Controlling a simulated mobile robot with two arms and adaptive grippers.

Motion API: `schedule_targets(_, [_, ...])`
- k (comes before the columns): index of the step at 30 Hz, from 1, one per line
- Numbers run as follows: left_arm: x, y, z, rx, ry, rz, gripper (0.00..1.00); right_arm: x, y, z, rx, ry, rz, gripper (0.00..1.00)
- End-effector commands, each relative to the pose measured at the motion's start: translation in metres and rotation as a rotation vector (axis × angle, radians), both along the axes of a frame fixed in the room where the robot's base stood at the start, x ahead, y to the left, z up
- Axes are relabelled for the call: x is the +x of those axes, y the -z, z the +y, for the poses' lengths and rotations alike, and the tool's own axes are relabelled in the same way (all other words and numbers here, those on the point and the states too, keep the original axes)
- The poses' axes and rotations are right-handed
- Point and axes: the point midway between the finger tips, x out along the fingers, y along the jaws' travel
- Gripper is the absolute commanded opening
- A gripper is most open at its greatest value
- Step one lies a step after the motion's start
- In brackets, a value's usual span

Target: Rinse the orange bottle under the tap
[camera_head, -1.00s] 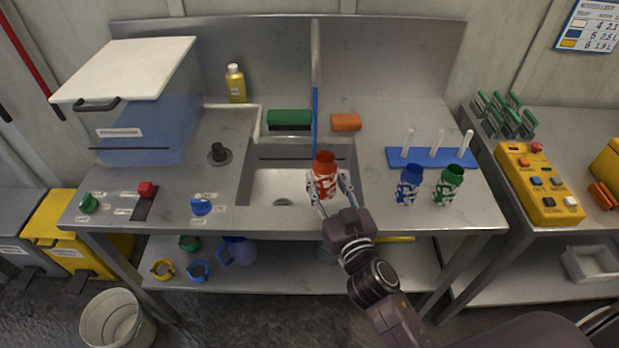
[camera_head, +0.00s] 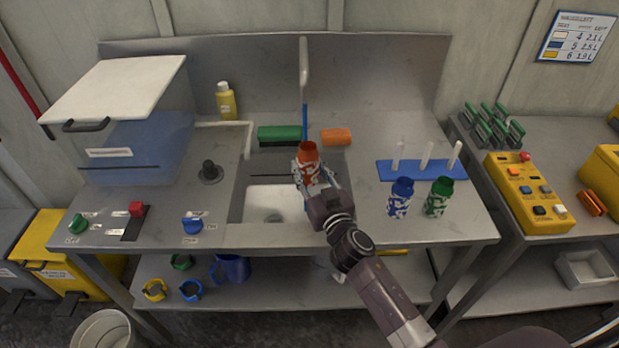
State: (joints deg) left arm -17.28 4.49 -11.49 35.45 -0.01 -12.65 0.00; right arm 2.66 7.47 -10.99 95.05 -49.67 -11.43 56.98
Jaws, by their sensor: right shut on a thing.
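The orange bottle (camera_head: 307,158) is held over the right part of the sink (camera_head: 265,203), its open mouth facing up. My right gripper (camera_head: 312,182) is shut around its lower body and partly hides it. The grey tap (camera_head: 304,68) stands behind the sink. A thin blue streak (camera_head: 305,120), which looks like water, runs down from the tap and ends at or just behind the bottle's mouth; I cannot tell whether it enters. My left gripper is not in view.
A blue bottle (camera_head: 400,198) and a green bottle (camera_head: 438,197) stand right of the sink, before a blue peg rack (camera_head: 392,172). A green brush or sponge (camera_head: 279,135) and an orange sponge (camera_head: 336,137) lie behind. Controls, including a blue knob (camera_head: 192,225), sit at left.

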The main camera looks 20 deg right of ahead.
Motion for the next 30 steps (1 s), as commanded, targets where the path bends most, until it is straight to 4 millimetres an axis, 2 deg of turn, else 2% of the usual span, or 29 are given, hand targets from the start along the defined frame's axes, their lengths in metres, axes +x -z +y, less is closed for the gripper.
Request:
schedule_targets(15, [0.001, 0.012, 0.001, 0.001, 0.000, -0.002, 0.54, 0.057, 0.001, -0.013, 0.001, 0.000, -0.001, 0.00])
schedule_targets(21, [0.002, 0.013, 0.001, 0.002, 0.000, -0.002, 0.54, 0.067, 0.000, -0.015, 0.000, 0.000, -0.001, 0.00])
schedule_targets(30, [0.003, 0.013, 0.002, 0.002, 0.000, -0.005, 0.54, 0.069, -0.001, -0.016, 0.000, -0.001, -0.001, 0.00])
